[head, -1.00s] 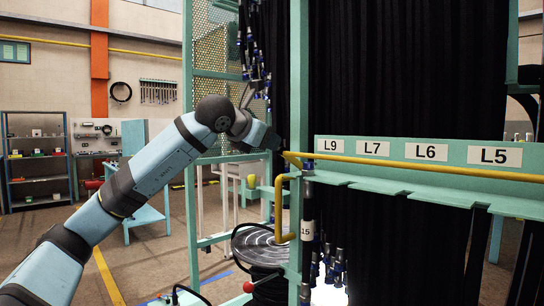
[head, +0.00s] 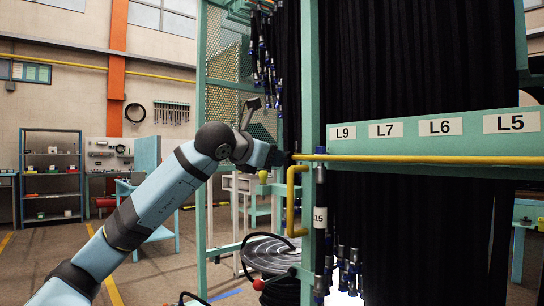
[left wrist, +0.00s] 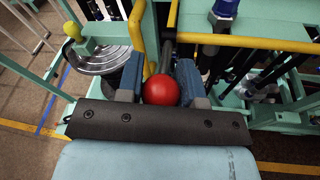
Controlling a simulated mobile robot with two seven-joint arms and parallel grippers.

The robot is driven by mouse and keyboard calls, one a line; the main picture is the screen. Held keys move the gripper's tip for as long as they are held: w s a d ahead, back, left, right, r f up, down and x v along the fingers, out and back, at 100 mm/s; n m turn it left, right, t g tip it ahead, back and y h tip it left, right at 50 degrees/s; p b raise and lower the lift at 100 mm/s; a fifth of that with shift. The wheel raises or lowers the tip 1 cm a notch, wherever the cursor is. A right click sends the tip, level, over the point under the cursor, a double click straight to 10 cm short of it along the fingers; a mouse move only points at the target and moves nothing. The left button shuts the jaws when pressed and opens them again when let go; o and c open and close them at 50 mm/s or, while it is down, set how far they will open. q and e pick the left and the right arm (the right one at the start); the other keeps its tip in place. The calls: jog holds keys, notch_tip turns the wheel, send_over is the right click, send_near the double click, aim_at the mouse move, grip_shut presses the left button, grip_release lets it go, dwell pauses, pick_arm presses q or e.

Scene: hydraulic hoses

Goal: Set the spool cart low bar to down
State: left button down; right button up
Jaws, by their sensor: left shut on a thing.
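The spool cart low bar (head: 430,159) is a yellow rod running level along the front of the green slotted rail. At its left end a yellow cranked part (head: 292,200) bends down; it also shows in the left wrist view (left wrist: 137,25). My left gripper (head: 284,158) is at the bar's left end, by the green post. In the left wrist view its two blue fingers (left wrist: 160,80) stand either side of a red ball (left wrist: 160,90) and part of the yellow rod. The exact contact is partly hidden. My right gripper is not in view.
The green rail (head: 420,142) carries labels L9 to L5, with black hoses (head: 410,70) hanging behind. A hose end (head: 320,215) hangs by the post. A coiled reel (head: 268,252) stands low at left. Floor is open further left.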

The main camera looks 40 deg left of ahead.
pick_arm(q)
jog(key=shift+f, duration=0.45)
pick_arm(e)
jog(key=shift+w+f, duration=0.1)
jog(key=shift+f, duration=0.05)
pick_arm(q)
jog(key=c, duration=0.8)
grip_release()
jog(key=shift+w, duration=0.1)
jog(key=shift+s+r, duration=0.15)
jog(key=shift+s, duration=0.4)
jog(key=s, duration=0.4)
jog(key=s+r, duration=0.1)
jog(key=s, duration=0.3)
jog(key=s+d+r, duration=0.1)
jog(key=s, duration=0.3)
jog(key=shift+s+r+b, duration=0.15)
jog(key=shift+s+b, duration=0.15)
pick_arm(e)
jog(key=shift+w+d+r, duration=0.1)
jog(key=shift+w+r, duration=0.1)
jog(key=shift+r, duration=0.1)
